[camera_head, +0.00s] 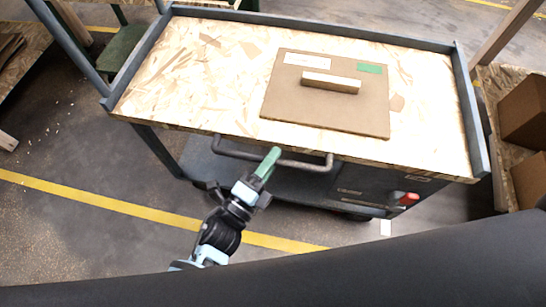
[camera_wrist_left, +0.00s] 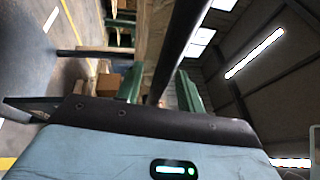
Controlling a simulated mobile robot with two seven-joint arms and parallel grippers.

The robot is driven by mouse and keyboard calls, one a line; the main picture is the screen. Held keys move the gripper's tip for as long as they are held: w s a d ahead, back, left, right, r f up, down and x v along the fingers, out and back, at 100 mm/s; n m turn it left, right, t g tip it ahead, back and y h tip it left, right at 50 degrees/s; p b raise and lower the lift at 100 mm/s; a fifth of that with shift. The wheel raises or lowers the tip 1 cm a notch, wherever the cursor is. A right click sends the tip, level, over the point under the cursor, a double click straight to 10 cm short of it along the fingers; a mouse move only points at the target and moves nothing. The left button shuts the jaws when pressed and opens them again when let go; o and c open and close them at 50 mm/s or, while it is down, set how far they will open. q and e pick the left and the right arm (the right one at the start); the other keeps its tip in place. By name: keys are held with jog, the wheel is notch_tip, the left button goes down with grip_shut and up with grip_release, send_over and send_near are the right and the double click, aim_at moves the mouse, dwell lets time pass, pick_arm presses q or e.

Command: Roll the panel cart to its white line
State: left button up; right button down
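The panel cart (camera_head: 190,75) has a raised grey rim and a chipboard top, with a brown panel (camera_head: 290,105) lying on it. A dark bar handle (camera_head: 302,164) sticks out from its near side; a dark bar (camera_wrist_left: 183,45) also shows in the left wrist view. My left gripper (camera_head: 268,162) is at the handle's middle. Its green fingers (camera_wrist_left: 162,90) stand apart with the bar running between them, and gaps seem to show on both sides. A short white mark (camera_head: 385,228), possibly the white line, shows on the floor at the cart's near right. My right gripper is out of view.
A red-tipped lever (camera_head: 408,199) is at the cart's lower right. Brown boxes (camera_head: 525,112) stand on a shelf close to the cart's right end. A yellow floor line (camera_head: 110,203) crosses in front. Open floor (camera_head: 70,150) lies left of the cart.

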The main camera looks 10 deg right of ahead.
pick_arm(q)
jog(key=v, duration=0.7)
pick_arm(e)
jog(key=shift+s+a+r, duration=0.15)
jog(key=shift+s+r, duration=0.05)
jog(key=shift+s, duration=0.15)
pick_arm(q)
jog(key=shift+s, duration=0.15)
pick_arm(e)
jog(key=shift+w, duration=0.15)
